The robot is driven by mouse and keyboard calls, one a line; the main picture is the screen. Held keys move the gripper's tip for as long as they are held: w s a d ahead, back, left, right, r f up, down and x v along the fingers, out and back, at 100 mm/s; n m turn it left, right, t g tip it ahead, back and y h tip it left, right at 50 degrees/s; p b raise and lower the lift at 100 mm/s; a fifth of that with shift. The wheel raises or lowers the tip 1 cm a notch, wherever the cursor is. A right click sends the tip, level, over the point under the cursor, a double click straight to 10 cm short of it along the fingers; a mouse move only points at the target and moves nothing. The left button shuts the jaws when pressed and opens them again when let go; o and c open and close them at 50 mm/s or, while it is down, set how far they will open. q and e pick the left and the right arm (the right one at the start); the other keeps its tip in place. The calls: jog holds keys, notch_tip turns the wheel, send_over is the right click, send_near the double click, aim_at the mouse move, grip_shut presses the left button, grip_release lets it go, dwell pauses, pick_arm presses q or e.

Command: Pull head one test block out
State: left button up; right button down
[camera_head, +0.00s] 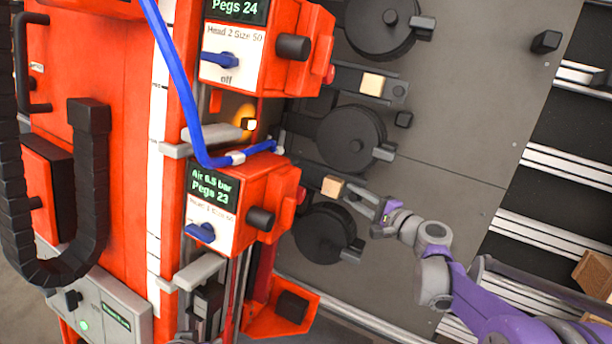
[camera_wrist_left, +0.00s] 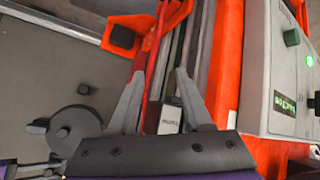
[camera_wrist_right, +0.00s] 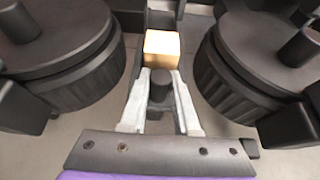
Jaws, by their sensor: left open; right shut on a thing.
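The head one test block (camera_head: 333,186) is a small pale wooden cube on a dark narrow slide (camera_head: 357,196) beside the lower orange head (camera_head: 240,195). In the right wrist view the block (camera_wrist_right: 162,48) sits just beyond my fingertips, in a dark channel. My right gripper (camera_head: 383,211) is at the slide's outer end. Its fingers (camera_wrist_right: 162,80) are shut on a dark round knob (camera_wrist_right: 159,90), not on the block. My left gripper (camera_wrist_left: 160,80) is open and empty in the left wrist view, in front of the orange frame; the head view does not show it.
Round dark drums flank the slide, one above (camera_head: 350,140) and one below (camera_head: 325,233). A second block (camera_head: 373,84) sits on the upper slide by the head two unit (camera_head: 255,45). A blue hose (camera_head: 180,90) hangs over the heads. Pale rails (camera_head: 545,165) run at right.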

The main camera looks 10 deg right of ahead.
jog(key=shift+s+d, duration=0.5)
jog(key=shift+d, duration=0.2)
jog(key=shift+s+d, duration=0.45)
jog(key=shift+d, duration=0.35)
jog(key=c, duration=0.7)
grip_release()
jog(key=shift+s, duration=0.1)
jog(key=shift+p+v, duration=0.95)
jog(key=shift+v, duration=3.5)
